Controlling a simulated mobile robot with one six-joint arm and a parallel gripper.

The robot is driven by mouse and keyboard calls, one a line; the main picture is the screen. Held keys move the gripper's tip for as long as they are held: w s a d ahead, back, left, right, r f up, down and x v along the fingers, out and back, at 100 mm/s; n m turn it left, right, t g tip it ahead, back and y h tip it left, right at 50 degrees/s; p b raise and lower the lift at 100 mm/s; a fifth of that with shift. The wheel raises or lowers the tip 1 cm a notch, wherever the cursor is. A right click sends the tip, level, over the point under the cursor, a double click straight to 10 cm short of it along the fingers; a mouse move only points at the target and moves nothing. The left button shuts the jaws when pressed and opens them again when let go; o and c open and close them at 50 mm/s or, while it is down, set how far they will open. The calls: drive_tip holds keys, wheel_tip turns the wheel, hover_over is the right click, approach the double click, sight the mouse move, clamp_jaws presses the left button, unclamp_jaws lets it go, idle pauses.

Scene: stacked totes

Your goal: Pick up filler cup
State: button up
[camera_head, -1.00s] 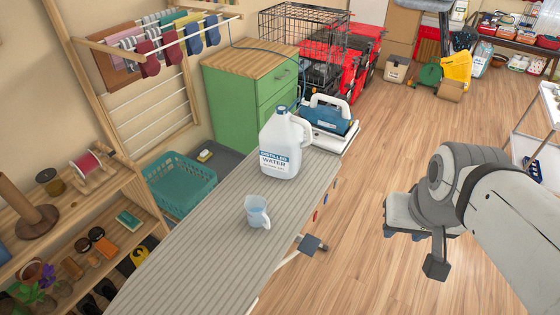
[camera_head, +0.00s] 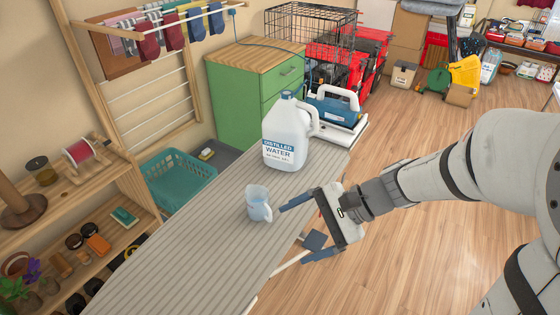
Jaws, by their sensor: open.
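The filler cup (camera_head: 258,204) is a small translucent pale-blue cup with a spout and a handle. It stands upright on the grey striped ironing board (camera_head: 187,250), near its right edge. My gripper (camera_head: 293,232) is open and empty, just right of the cup. Its two blue fingers point left toward the cup, one near the cup's handle side and one lower, past the board's edge. I cannot tell whether the upper finger touches the cup; a small gap seems to show.
A large distilled water jug (camera_head: 286,140) stands behind the cup on the board. A blue and white iron (camera_head: 333,105) sits at the board's far end. A teal basket (camera_head: 177,180) is to the left, beside wooden shelves (camera_head: 85,200). The near part of the board is clear.

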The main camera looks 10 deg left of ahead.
drive_tip(key=w+a+f+m+t+y+b, duration=0.1)
drive_tip(key=w+a+f+m+y+b, duration=0.3)
drive_tip(key=w+f+m, duration=0.15)
drive_tip(key=m+t+y+b, duration=0.2)
drive_tip(key=m+t+b, duration=0.2)
drive_tip(key=m+t, duration=0.35)
approach(267, 200)
drive_tip(key=a, duration=0.2)
drive_tip(key=w+a, duration=0.1)
drive_tip(key=shift+a+f+m, duration=0.15)
drive_tip(key=shift+f+m, duration=0.15)
drive_tip(key=shift+f, duration=0.05)
drive_tip(key=shift+w+a, duration=0.25)
drive_tip(key=x, duration=0.4)
drive_tip(key=p+x, duration=0.1)
drive_tip(key=x, duration=0.2)
drive_tip(key=shift+r, duration=0.25)
drive_tip(key=shift+c, duration=0.4)
